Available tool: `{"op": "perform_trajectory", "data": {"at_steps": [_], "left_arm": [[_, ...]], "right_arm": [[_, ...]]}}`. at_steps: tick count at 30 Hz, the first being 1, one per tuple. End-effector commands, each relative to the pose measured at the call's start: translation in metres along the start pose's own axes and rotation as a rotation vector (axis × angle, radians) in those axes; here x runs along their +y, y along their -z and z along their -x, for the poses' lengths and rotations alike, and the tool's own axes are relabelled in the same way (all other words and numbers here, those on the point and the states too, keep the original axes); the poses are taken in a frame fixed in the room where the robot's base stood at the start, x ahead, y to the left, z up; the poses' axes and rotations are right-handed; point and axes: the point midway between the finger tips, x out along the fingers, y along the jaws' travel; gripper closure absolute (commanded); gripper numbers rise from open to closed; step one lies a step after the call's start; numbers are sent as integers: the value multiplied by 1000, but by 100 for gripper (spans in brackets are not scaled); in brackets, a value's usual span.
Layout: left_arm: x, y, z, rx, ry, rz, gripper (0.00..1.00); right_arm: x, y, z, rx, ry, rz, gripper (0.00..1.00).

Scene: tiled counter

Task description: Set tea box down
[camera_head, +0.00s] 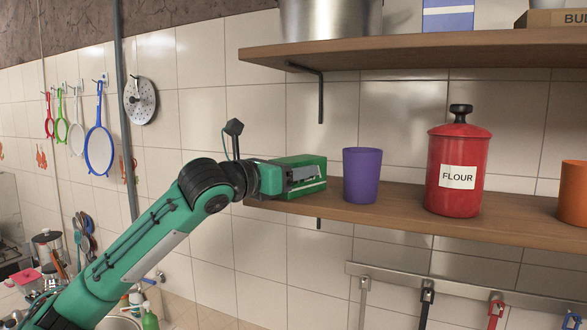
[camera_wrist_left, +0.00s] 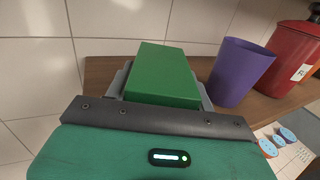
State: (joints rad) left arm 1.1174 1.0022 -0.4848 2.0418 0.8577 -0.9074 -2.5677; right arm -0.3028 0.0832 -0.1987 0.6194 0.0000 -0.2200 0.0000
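The tea box is a green box (camera_head: 306,161) at the left end of the lower wooden shelf (camera_head: 400,216). It also shows in the left wrist view (camera_wrist_left: 165,72), level-looking, with its plain green face toward the camera. My left gripper (camera_head: 304,177) reaches in from the left. Its grey fingers (camera_wrist_left: 163,88) lie along both sides of the box, close against it with no clear gap. The box's base is at shelf height; I cannot tell whether it rests fully on the wood. My right gripper is not in view.
A purple cup (camera_head: 362,175) stands just right of the box. A red flour canister (camera_head: 459,165) and an orange cup (camera_head: 573,192) stand farther right. An upper shelf (camera_head: 420,48) with a metal pot (camera_head: 330,18) hangs above. Utensils hang from a rail (camera_head: 450,284) below.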

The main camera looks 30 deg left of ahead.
Motion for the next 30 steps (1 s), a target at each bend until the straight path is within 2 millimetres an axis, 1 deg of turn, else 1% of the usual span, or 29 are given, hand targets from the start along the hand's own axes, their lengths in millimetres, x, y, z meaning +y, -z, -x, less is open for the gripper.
{"op": "perform_trajectory", "data": {"at_steps": [1, 2, 3, 14, 17, 20, 30], "left_arm": [[0, 0, 0, 1, 0, 0, 38], [0, 0, 0, 1, 0, 0, 32], [0, 0, 0, 1, 0, 0, 24], [0, -3, 1, 0, 1, 0, 24], [1, -1, 10, -1, -2, -2, 24], [1, 1, 25, -2, -2, -4, 24], [1, 1, 88, -1, -3, -4, 24]], "right_arm": [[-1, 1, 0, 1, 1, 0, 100], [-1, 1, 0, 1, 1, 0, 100], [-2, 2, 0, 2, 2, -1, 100], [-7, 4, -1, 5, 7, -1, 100], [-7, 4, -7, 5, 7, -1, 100], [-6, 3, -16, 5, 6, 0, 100], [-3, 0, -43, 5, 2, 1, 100]]}}
